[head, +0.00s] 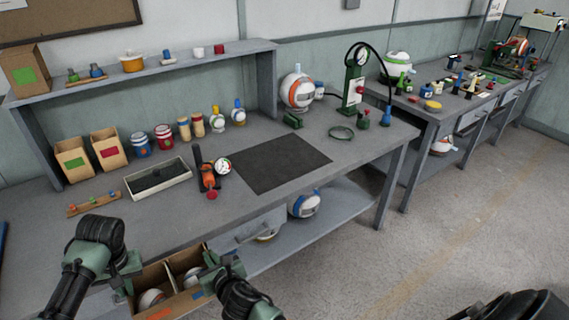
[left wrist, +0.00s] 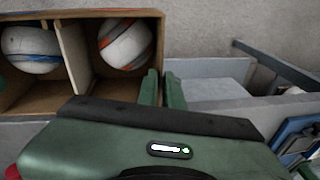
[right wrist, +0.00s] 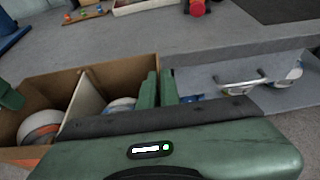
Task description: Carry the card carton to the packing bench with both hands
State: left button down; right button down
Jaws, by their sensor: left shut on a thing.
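The card carton (head: 184,304) is an open brown box at the bottom of the head view, in front of the near bench. A divider splits it, and a white ball with coloured stripes lies in each side (left wrist: 32,50) (left wrist: 125,45). My left gripper (head: 130,272) is shut on one end wall of the carton. My right gripper (head: 214,268) is at the opposite end wall, its fingers close together on either side of the card in the right wrist view (right wrist: 160,88). Which bench is the packing bench I cannot tell.
A second bench (head: 430,112) stands beyond, to the right. The floor (head: 430,240) at right is open.

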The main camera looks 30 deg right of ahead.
aim_at(279, 159)
jog(key=j+z, duration=0.1)
jog(key=z, duration=1.1)
jog(key=i+j, duration=0.05)
